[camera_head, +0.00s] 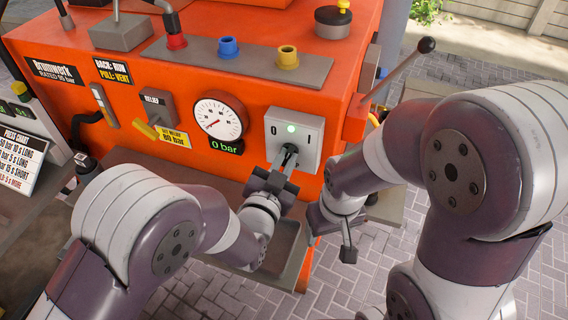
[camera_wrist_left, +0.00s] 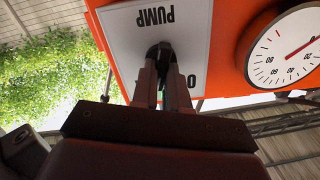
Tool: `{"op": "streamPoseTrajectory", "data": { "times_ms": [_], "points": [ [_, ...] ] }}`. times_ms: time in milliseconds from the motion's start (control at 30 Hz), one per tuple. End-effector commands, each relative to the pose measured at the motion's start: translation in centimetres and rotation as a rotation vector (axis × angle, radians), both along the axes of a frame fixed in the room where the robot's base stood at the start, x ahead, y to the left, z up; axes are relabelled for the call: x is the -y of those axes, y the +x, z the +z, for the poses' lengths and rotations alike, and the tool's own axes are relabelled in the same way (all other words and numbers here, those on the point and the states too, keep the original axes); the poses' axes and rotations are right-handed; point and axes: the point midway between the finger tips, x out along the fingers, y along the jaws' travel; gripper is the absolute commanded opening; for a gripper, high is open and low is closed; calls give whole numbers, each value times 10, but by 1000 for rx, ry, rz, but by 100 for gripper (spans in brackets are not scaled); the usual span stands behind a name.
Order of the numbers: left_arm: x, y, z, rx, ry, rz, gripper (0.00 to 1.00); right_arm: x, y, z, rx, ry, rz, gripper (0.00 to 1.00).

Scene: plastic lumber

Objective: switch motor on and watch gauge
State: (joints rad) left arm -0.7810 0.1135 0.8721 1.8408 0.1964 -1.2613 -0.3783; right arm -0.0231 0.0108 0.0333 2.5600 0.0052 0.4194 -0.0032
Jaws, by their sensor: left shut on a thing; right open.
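The motor switch is a grey plate (camera_head: 297,130) on the orange machine, with a lit green lamp at its top. It also shows in the left wrist view, where the white plate (camera_wrist_left: 125,25) reads PUMP upside down. My left gripper (camera_head: 286,162) is shut on the dark switch knob (camera_wrist_left: 160,50) in the plate's middle. The round white gauge (camera_head: 220,119) is left of the switch; its red needle points lower left and the display below reads 0 bar. The gauge (camera_wrist_left: 285,50) is also in the wrist view. My right gripper (camera_head: 331,232) is open and empty, below and right of the switch.
A yellow tag (camera_head: 172,134) reading 80 bar hangs by the relief control. A long lever (camera_head: 401,72) with a black ball sticks out at the right. Red, blue (camera_head: 228,47) and yellow ports line the top. A press chart (camera_head: 30,158) stands at the left.

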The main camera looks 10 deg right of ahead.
Motion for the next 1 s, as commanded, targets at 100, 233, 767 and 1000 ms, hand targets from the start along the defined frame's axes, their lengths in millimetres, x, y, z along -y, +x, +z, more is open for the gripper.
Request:
{"op": "streamPoseTrajectory", "data": {
  "times_ms": [100,233,767,1000],
  "points": [
    [1,0,-1,49,68,0,0,0,0,-5,0,0,0,69],
    [1,0,-1,94,138,0,0,0,0,-7,0,0,0,69],
    [2,-1,0,173,255,0,0,0,0,-10,0,0,0,69],
    [2,-1,0,174,256,0,0,0,0,-10,0,0,0,69]
  ]
}}
